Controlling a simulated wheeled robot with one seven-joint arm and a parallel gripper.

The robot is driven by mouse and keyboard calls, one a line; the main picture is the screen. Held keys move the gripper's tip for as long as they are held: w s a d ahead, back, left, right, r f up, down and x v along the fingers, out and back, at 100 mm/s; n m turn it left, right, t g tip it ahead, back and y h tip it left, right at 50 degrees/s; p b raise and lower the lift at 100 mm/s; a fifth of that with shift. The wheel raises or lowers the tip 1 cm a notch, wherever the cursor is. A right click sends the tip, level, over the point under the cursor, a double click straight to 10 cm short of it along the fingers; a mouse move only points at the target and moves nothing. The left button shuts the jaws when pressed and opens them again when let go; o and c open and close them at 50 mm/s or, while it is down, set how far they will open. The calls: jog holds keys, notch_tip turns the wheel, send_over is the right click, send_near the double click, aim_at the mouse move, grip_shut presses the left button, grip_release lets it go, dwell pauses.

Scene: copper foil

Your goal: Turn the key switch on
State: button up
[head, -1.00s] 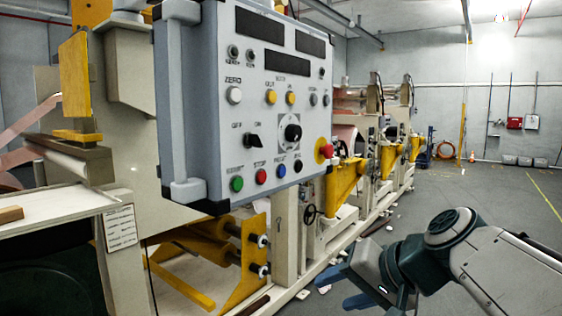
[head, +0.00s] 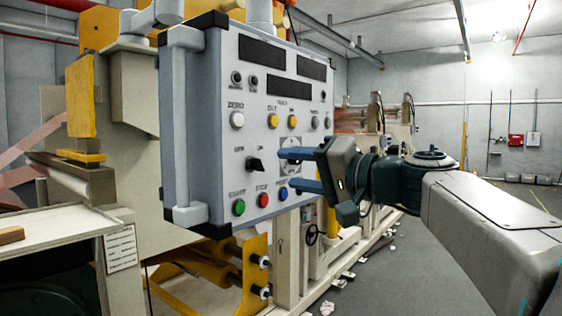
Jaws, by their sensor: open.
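The control panel (head: 225,120) is a grey box with a white face, hanging in front of me. The black switch (head: 255,164), marked OFF and ON, sits on the lower left part of the face, its handle tilted. My gripper (head: 284,170) has come in from the right, its two blue fingers one above the other and apart, pointing left at the panel. The fingertips are to the right of the switch, with a visible gap. They overlap the square dial plate, and the dial's black knob is hidden behind my gripper. I cannot tell whether the fingers touch the panel.
Green (head: 239,207), red (head: 263,200) and blue (head: 283,193) buttons lie below the switch. A white ZERO button (head: 237,120) and yellow buttons are above. The red emergency button is hidden by my gripper. Machinery stands behind; the floor at right is open.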

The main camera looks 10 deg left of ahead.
aim_at(262, 165)
jog(key=p+x, duration=0.1)
jog(key=x, duration=0.7)
jog(key=shift+p, duration=0.4)
jog(key=shift+d, duration=0.1)
jog(key=c, duration=1)
